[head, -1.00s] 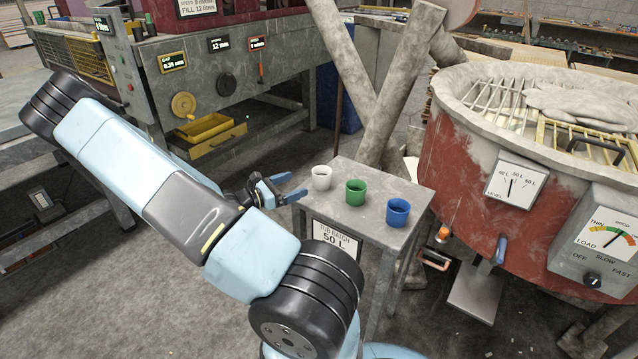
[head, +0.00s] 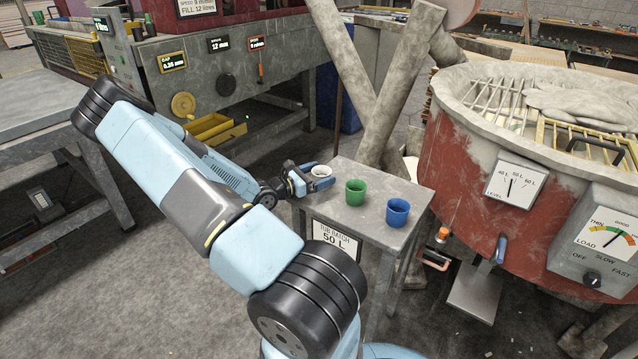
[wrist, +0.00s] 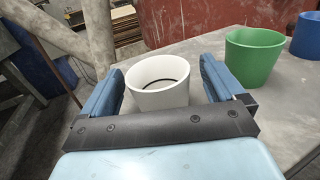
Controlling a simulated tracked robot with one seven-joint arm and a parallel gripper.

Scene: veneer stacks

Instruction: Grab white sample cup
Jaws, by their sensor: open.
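The white sample cup (head: 321,171) stands upright at the left end of the small grey table (head: 375,220). In the head view my gripper (head: 314,180) is at the cup and its fingers hide most of the cup's body. In the wrist view the white cup (wrist: 161,82) sits between the two blue fingers of my gripper (wrist: 163,85). The fingers are open, one on each side, with a narrow gap showing at the left. The lower part of the cup is hidden behind the gripper's dark front bar.
A green cup (head: 355,191) and a blue cup (head: 397,212) stand to the right on the same table; the green one (wrist: 253,57) is close to my right finger. A large red tub (head: 470,170) stands right of the table. Crossed grey beams rise behind it.

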